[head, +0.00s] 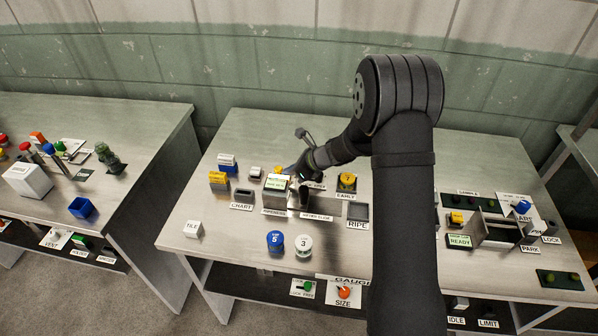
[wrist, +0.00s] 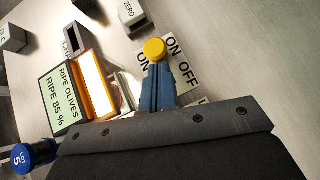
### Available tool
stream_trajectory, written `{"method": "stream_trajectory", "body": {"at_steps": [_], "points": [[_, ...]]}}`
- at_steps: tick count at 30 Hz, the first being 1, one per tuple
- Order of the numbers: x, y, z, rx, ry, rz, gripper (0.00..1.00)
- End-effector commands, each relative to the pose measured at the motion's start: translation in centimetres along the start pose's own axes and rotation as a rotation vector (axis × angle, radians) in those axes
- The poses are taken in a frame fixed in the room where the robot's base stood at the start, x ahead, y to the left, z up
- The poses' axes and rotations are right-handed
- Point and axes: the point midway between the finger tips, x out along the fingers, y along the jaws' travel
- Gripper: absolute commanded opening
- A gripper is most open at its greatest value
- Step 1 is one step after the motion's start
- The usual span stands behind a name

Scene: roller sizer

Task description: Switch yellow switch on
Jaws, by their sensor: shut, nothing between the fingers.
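The yellow switch (wrist: 155,50) shows in the wrist view as a round yellow knob beside a white plate (wrist: 188,74) printed ON and OFF. My gripper (wrist: 157,72) has its bluish fingers shut together, empty, with the tips right at the knob's lower edge. I cannot tell whether they touch it. The fingers and wrist hide the switch's base, so its lever position is unclear. In the head view my gripper (head: 300,178) is low over the middle table, behind the display showing RIPE.
The display (wrist: 62,95) reads "RIPE OLIVES RIPE 85 %" and stands close to the fingers. A ZERO block (wrist: 131,14) is near the knob. A blue LOT 5 cap (head: 275,241) and a white 3 cap (head: 303,243) stand in front. The table's front left is mostly clear.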

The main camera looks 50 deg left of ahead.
Motion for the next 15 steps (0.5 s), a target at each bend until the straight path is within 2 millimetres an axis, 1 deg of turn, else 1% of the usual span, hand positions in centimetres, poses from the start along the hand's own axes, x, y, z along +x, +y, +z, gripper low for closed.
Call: {"method": "stream_trajectory", "body": {"at_steps": [2, 10, 13, 15], "points": [[0.4, 0.2, 0.3, 0.0, -0.001, 0.002, 0.0], [0.4, 0.2, 0.4, -0.001, -0.003, 0.003, 0.0], [-0.2, 0.2, 0.5, -0.001, -0.004, 0.002, 0.0], [-1.1, 0.1, 0.5, -0.002, -0.004, 0.0, 0.0]]}}
